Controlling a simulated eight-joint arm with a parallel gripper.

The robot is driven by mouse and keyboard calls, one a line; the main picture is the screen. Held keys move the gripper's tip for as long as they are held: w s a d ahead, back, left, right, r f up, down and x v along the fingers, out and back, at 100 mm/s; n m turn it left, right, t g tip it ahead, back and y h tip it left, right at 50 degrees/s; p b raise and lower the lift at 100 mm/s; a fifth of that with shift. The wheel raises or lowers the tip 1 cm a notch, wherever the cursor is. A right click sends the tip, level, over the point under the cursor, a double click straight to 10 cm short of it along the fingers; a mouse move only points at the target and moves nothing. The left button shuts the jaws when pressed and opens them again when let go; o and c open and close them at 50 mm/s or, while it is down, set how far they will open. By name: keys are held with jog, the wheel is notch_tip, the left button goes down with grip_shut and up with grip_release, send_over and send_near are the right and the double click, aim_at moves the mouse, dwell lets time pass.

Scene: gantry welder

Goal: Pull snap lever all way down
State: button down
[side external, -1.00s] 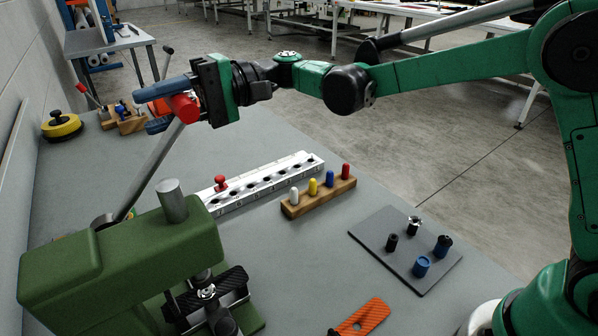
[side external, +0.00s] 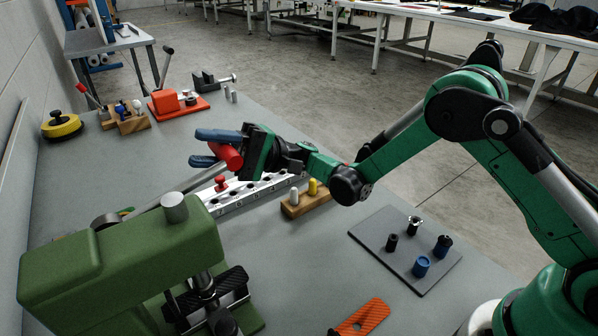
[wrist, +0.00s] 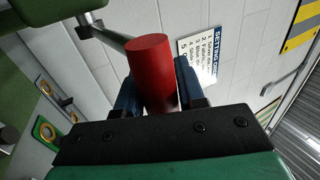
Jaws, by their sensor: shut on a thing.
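The green snap press (side external: 130,265) stands at the lower left in the side view. Its long grey lever (side external: 180,188) runs from the pivot at the back of the press up to the right, at a low slant, and ends in a red cylindrical handle (side external: 229,156). My gripper (side external: 215,150), with blue fingers, is shut on the red handle. In the wrist view the red handle (wrist: 152,70) sits between the blue fingers, and the lever rod (wrist: 105,35) leads off to the upper left. The handle is just above the white numbered rail in the side view.
The white numbered rail (side external: 230,205) with a red knob and the wooden block (side external: 304,206) with coloured pegs lie below my gripper. A grey mat (side external: 375,232) with several dark and blue parts is to the right. An orange-handled tool (side external: 363,316) lies in front.

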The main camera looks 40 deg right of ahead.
jog(key=shift+d+f, duration=0.2)
jog(key=shift+f, duration=0.8)
jog(key=shift+d+f, duration=0.15)
jog(key=shift+f, duration=0.85)
